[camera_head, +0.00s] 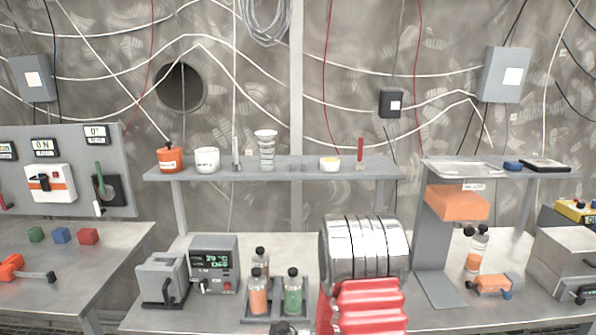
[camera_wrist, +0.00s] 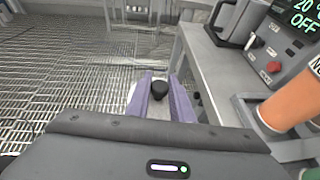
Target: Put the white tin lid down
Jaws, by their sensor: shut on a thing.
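My gripper (camera_wrist: 160,95) has purple fingers, closed in the wrist view around the black knob (camera_wrist: 159,88) of the white tin lid. A little of the pale lid (camera_wrist: 132,92) shows beside the fingers; the rest is hidden by them. The lid is held in the air, beside the front edge of the middle bench (camera_wrist: 205,70), with floor grating behind it. In the head view the white tin (camera_head: 207,161) stands on the raised shelf, with no lid visible on it. The gripper and lid cannot be made out clearly in the head view.
The bench below holds a display box (camera_head: 214,262) and a bottle rack (camera_head: 278,308). An orange bottle (camera_wrist: 292,103) is close at right in the wrist view.

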